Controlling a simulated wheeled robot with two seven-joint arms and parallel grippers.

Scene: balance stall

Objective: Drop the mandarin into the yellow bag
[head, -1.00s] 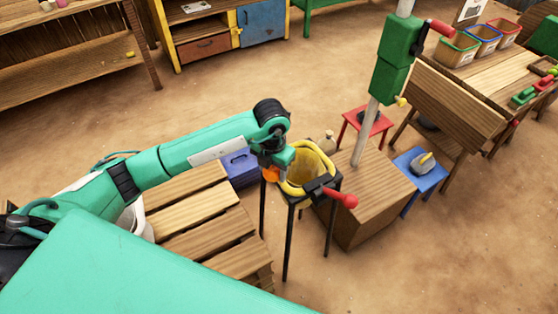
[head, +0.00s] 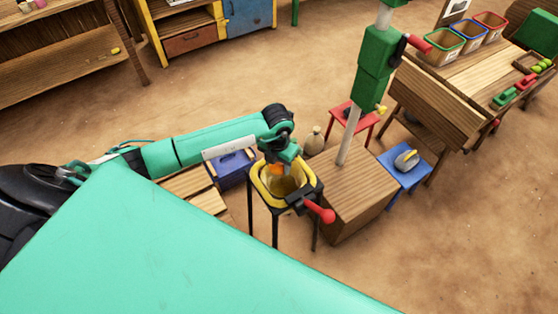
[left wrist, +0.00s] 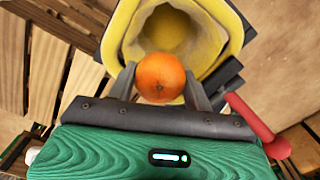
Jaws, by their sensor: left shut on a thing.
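The mandarin (left wrist: 161,78) is a round orange fruit held between the two fingers of my left gripper (left wrist: 160,88). In the left wrist view it sits over the near part of the open mouth of the yellow bag (left wrist: 128,32). In the head view my left gripper (head: 280,168) is over the mouth of the yellow bag (head: 262,187), with the mandarin (head: 274,170) partly hidden beneath it. The bag hangs open in a dark stand, and its inside looks empty where I can see it. My right gripper is not in view.
A red-handled clamp (head: 320,211) sticks out at the stand's front right. A wooden box (head: 365,190) with a pole stands to the right. A blue crate (head: 232,168) and wooden slats (head: 190,183) lie to the left. Open floor lies in front and at right.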

